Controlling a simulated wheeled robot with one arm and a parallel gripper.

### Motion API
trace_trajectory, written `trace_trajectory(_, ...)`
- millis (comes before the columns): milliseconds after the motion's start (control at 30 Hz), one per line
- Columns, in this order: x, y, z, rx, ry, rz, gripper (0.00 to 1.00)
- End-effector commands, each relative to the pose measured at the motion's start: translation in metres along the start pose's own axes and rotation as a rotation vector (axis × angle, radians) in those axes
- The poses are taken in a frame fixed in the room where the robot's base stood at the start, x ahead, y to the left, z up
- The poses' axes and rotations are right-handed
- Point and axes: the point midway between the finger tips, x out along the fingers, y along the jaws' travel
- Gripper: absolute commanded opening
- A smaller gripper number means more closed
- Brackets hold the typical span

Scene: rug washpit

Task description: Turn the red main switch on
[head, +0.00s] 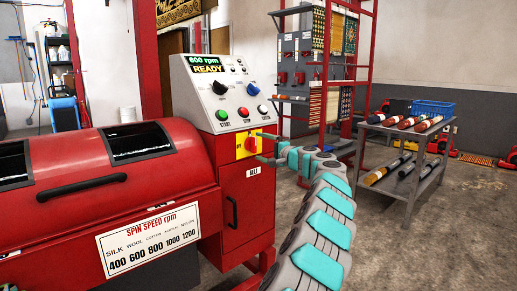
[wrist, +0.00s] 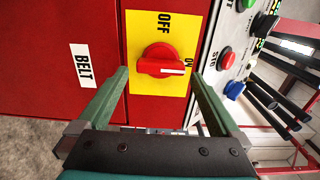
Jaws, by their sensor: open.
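The red main switch (wrist: 155,58) is a round knob with a grip bar on a yellow plate (wrist: 145,24). Its white mark points right in the wrist view, at the ON label; OFF is printed above it there. In the head view the switch (head: 249,143) sits on the red machine's front, below the control panel. My gripper (wrist: 160,76) is open, one finger on each side of the knob, with gaps between. In the head view my gripper (head: 264,147) is right in front of the yellow plate.
The control panel (head: 226,92) has a lit display (head: 207,64) reading "600 rpm READY". A BELT label (wrist: 80,65) is beside the plate in the wrist view. A grey cart (head: 405,130) with rolls stands at right; the floor between is free.

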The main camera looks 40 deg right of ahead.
Motion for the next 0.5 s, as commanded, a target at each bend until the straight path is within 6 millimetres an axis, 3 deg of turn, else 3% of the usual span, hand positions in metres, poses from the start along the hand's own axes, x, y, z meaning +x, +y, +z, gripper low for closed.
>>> trace_trajectory(300, -0.041, -0.002, -0.001, 0.002, 0.001, -0.005, 1.0)
trace_trajectory(500, -0.053, 0.001, 0.0, 0.003, -0.001, 0.0, 1.0)
